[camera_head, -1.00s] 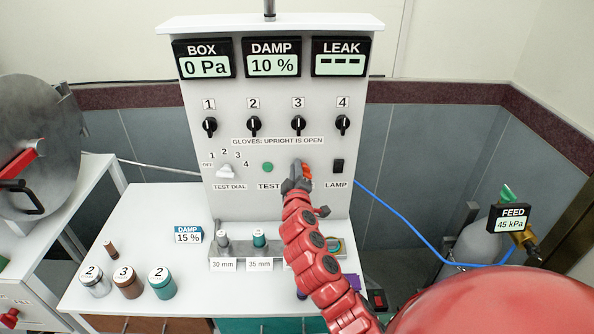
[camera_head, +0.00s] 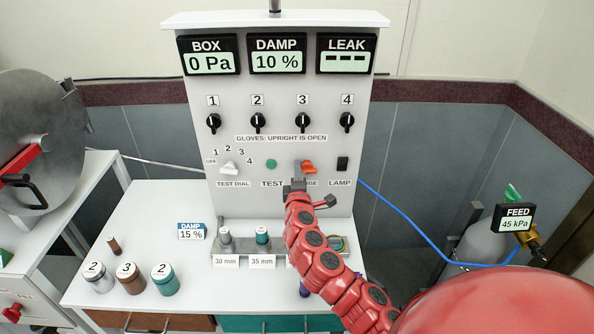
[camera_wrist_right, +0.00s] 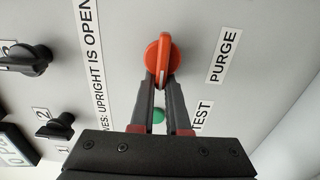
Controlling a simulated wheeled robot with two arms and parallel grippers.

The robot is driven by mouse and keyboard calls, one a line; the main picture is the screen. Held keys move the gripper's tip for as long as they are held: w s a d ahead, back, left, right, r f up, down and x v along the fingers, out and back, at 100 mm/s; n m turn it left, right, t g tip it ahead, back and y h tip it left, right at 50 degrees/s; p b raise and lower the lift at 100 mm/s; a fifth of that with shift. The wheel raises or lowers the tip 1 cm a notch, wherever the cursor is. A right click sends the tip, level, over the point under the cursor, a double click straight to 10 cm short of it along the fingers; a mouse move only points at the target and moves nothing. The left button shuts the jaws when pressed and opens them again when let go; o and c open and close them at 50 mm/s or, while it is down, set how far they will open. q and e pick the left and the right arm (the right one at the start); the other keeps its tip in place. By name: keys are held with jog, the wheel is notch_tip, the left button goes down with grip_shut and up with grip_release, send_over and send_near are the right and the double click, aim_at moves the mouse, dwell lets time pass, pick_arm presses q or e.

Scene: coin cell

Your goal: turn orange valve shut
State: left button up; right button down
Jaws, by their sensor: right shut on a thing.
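The orange valve (camera_head: 308,168) is a handle on the panel above the PURGE label, which my gripper partly covers in the head view. The handle lies about level there, its wide end to the right. It also shows in the right wrist view (camera_wrist_right: 163,52), its length running alongside the PURGE text. My right gripper (camera_head: 298,178) is at the valve. In the right wrist view its two fingers (camera_wrist_right: 160,80) are shut on the near end of the orange handle. My left gripper is in neither view.
A green TEST button (camera_head: 271,164) is just left of the valve, and a black LAMP switch (camera_head: 342,163) is to the right. Black knobs (camera_head: 303,122) sit above. Below stand a small rack (camera_head: 243,247) and several numbered jars (camera_head: 130,278) on the white table.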

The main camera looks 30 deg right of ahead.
jog(key=shift+s+d+f, duration=0.1)
jog(key=shift+d+f, duration=0.15)
jog(key=c, duration=0.9)
grip_release()
jog(key=shift+o, duration=0.4)
jog(key=shift+d+r, duration=0.1)
jog(key=shift+r, duration=0.05)
jog(key=shift+s+a, duration=0.45)
jog(key=shift+a, duration=0.05)
jog(key=p+v, duration=0.1)
jog(key=v, duration=1.5)
jog(key=shift+s, duration=0.15)
